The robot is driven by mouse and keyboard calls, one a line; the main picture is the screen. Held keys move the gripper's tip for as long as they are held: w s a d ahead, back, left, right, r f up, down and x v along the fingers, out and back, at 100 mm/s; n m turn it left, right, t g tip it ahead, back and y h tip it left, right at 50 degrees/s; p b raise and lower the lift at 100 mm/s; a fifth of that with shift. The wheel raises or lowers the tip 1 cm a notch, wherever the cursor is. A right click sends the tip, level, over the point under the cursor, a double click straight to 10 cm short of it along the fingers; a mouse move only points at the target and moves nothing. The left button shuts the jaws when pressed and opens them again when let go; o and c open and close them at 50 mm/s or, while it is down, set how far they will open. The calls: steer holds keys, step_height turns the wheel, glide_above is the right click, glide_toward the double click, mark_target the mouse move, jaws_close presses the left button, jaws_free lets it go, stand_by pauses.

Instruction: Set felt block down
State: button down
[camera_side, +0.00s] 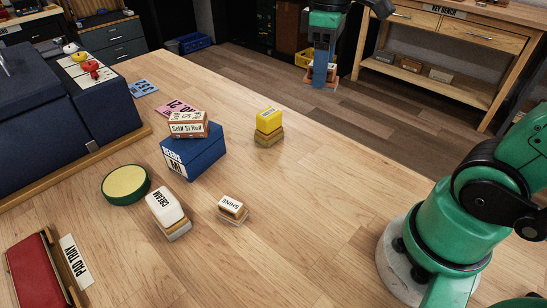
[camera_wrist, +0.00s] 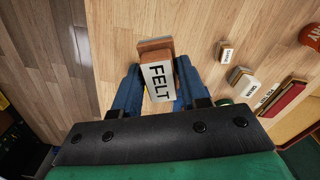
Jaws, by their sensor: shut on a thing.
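The felt block (camera_wrist: 157,80), brown with a white FELT label on top, is held between the blue fingers of my gripper (camera_wrist: 158,92). In the side view my gripper (camera_side: 321,72) hangs in the air at the top, past the table's far edge in the picture. One blue finger hides most of the block there, and only small brown parts show at its sides. In the wrist view the block is over the wooden tabletop near its edge. Its height above the table is hard to tell.
A yellow-topped block (camera_side: 268,121), SHINE block (camera_side: 232,207), CREAM block (camera_side: 165,208), round green tin (camera_side: 126,185) and blue box (camera_side: 195,157) with a brick-coloured block (camera_side: 188,124) on it stand on the table. The pad tray (camera_side: 62,267) is at lower left. The table's right-middle is clear.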

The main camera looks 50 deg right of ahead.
steer(key=a+n, duration=0.7)
steer(key=a, duration=0.4)
steer(key=n, duration=0.7)
glide_above(249, 275)
step_height(249, 275, down, 20)
steer(key=shift+r, duration=0.1)
steer(key=shift+c, duration=2.3)
jaws_free()
